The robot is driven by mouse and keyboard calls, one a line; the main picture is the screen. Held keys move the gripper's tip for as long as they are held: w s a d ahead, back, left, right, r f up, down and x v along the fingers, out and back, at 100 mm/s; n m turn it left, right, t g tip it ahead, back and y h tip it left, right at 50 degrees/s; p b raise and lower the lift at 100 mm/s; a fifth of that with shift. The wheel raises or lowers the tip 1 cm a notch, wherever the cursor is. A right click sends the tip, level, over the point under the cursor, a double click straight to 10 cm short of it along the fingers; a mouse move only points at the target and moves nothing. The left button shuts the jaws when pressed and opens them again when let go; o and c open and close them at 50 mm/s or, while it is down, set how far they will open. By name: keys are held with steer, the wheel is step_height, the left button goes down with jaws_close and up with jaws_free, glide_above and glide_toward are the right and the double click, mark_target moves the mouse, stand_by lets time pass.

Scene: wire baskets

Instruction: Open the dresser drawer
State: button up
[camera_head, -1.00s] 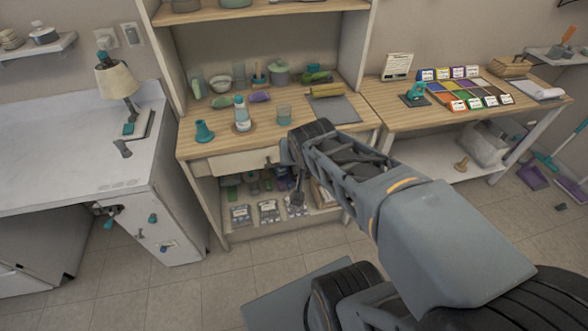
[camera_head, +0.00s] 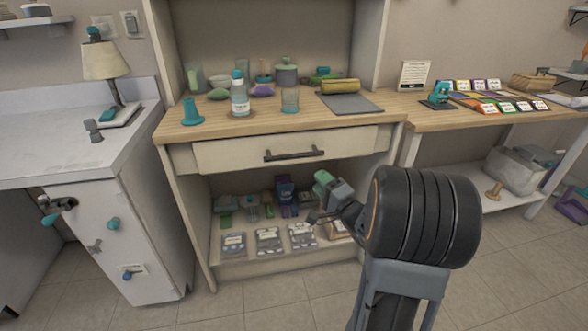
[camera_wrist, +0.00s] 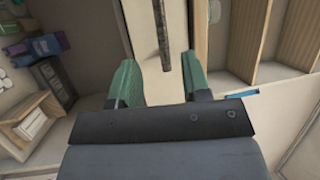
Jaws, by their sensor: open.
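The dresser drawer (camera_head: 235,154) has a pale front and sits under the wooden counter. It looks shut in the head view. Its dark bar handle (camera_head: 294,154) runs across the front. My gripper (camera_head: 324,180) shows green fingers a little below and right of the handle in the head view. In the wrist view my gripper (camera_wrist: 158,72) is open. The handle (camera_wrist: 164,32) appears in the gap between the green fingers there, with its near end close to them. I see no contact, and the depth between handle and fingers is hard to judge.
The lower shelf (camera_head: 240,269) under the drawer holds boxes and card packs. Bottles and bowls stand on the dresser counter (camera_head: 215,126). A white cabinet (camera_head: 150,225) stands at left and a side table (camera_head: 440,122) at right. Floor (camera_head: 250,300) in front is clear.

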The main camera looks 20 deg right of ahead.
mark_target(294, 156)
steer(key=b+x, duration=0.3)
steer(key=x, duration=1)
steer(key=shift+w+a, duration=0.15)
steer(key=shift+w, duration=0.05)
jaws_close()
